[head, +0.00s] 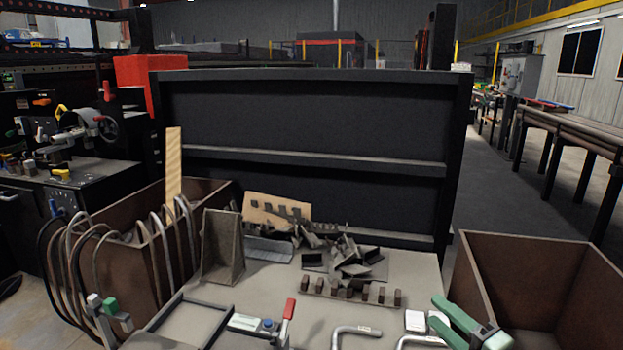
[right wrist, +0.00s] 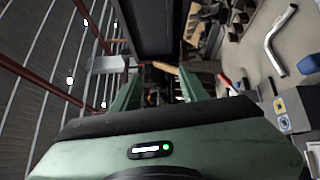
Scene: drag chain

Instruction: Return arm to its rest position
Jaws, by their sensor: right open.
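My right gripper (head: 462,322) is at the lower right of the head view, above the front right of the worktable (head: 400,268). Its green fingers are spread, with nothing between them. In the right wrist view the two fingers of this gripper (right wrist: 158,85) stand well apart, with only distant background between them. A toothed dark strip (head: 350,292) lies on the table left of the gripper, with a pile of dark metal pieces (head: 355,262) behind it. My left gripper does not show clearly in either view.
A brown bin (head: 570,262) stands right of my right gripper. Another bin (head: 120,215) with cables over its side is at the left. A red-handled clamp (head: 265,322) and a bent metal tube (head: 355,330) lie along the front. A dark panel (head: 310,115) closes the back.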

